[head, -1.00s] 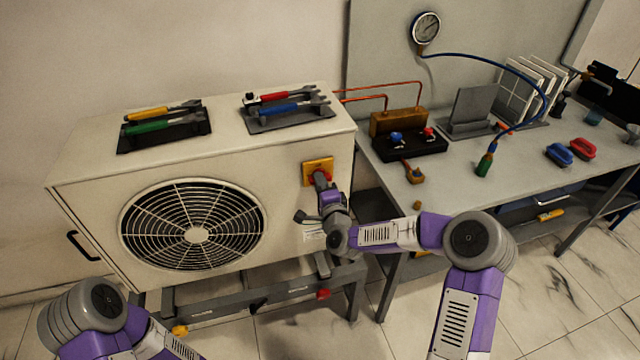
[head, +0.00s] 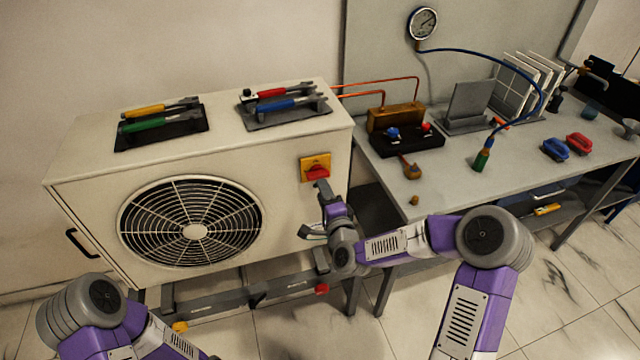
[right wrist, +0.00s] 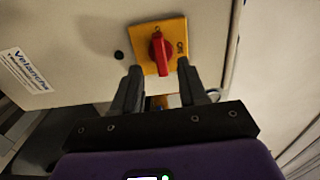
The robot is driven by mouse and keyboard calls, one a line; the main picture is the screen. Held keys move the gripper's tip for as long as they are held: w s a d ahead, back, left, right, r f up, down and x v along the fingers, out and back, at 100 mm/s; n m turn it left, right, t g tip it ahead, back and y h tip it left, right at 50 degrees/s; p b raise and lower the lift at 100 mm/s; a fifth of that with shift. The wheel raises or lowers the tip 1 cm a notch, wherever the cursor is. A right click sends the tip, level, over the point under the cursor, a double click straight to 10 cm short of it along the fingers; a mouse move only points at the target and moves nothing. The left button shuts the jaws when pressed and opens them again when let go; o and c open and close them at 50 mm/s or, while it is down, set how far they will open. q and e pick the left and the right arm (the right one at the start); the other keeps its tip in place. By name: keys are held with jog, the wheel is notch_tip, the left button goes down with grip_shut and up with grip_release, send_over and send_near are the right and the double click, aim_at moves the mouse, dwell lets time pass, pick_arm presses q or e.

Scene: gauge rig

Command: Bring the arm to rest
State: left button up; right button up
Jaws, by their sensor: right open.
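My right gripper (head: 321,190) is in front of the outdoor unit's right side, just below the red rotary switch (head: 317,171) on its yellow plate (head: 305,161). In the right wrist view the two fingers of the gripper (right wrist: 158,82) are apart with nothing between them. The red knob (right wrist: 160,56) shows beyond the fingertips, clear of them, with its handle close to upright in that view. My left arm comes in at the lower left of the head view; its gripper is out of the picture.
The white unit (head: 90,200) with a fan grille carries two dark tool trays on top. To the right, a grey bench (head: 450,185) holds a valve block (head: 405,140), a hose with a green end (head: 482,158), and blue and red clamps. A gauge (head: 423,23) hangs behind.

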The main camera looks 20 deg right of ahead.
jog(key=shift+s+d, duration=0.1)
jog(key=shift+s, duration=0.75)
jog(key=s+a+f+n+g+y, duration=0.1)
jog(key=s+a+f+n+g, duration=0.2)
jog(key=f, duration=0.4)
jog(key=s+a+f+n+g+y, duration=0.1)
jog(key=s+a+f+n+g, duration=0.2)
jog(key=f, duration=0.4)
jog(key=s+a+f+n+g+y, duration=0.1)
jog(key=s+f+n+g, duration=0.15)
jog(key=s+f, duration=0.35)
jog(key=s+f+n+g, duration=0.3)
jog(key=s+f+g, duration=0.1)
jog(key=s, duration=0.5)
jog(key=s+a+f+n+g+p, duration=0.1)
jog(key=s+f+n+g, duration=0.2)
jog(key=s+f+g, duration=0.2)
jog(key=s+f, duration=0.2)
jog(key=s, duration=0.2)
jog(key=shift+s+y, duration=0.15)
jog(key=shift+y, duration=0.15)
jog(key=shift+a, duration=0.1)
